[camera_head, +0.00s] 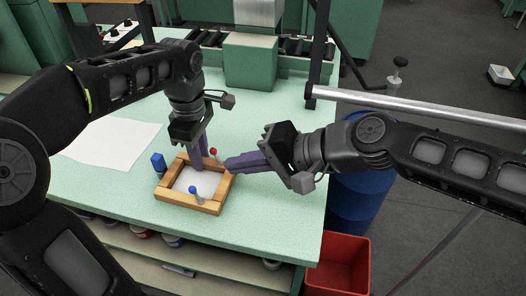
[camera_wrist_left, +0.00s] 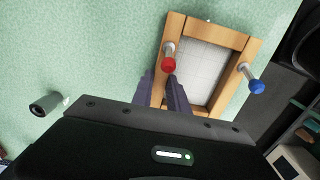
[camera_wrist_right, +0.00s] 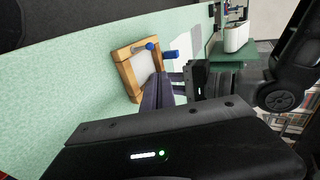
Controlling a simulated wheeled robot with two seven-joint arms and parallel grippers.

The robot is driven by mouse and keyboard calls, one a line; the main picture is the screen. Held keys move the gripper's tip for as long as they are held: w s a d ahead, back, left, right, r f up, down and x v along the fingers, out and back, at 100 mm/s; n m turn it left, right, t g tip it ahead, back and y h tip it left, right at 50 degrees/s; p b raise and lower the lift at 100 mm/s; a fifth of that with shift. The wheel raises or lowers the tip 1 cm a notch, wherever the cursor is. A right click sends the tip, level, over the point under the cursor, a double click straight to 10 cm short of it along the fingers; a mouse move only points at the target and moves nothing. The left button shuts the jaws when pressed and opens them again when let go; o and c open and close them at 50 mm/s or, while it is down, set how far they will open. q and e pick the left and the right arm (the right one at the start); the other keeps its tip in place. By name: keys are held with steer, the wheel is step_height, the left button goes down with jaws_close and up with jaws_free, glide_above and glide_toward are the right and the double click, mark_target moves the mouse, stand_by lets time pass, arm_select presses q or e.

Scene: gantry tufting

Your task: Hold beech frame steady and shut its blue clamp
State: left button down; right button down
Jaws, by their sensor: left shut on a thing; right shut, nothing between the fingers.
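The beech frame (camera_head: 171,194), with a pale sheet inside it, lies on the green table. The blue clamp (camera_head: 193,189) is on its near rail, its knob on a pale stem; it also shows in the left wrist view (camera_wrist_left: 256,86). I cannot tell how far it is closed. A red-knobbed clamp (camera_wrist_left: 169,64) is on the opposite rail. My left gripper (camera_head: 201,150) is shut on the far rail, beside the red clamp. My right gripper (camera_head: 231,163) is shut and empty, its tips by the frame's right far corner, apart from the blue clamp.
A blue cylinder (camera_head: 158,163) stands just left of the frame. White paper (camera_head: 112,138) lies at the left. A green machine (camera_head: 250,62) with rollers stands at the back. A blue barrel (camera_head: 355,205) and a red bin (camera_head: 338,265) are beyond the table's right edge.

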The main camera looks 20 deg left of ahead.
steer(key=d+r, duration=0.4)
steer(key=shift+d+r, duration=0.35)
steer(key=shift+d, duration=0.05)
arm_select(q)
steer(key=c, duration=1.2)
jaws_free()
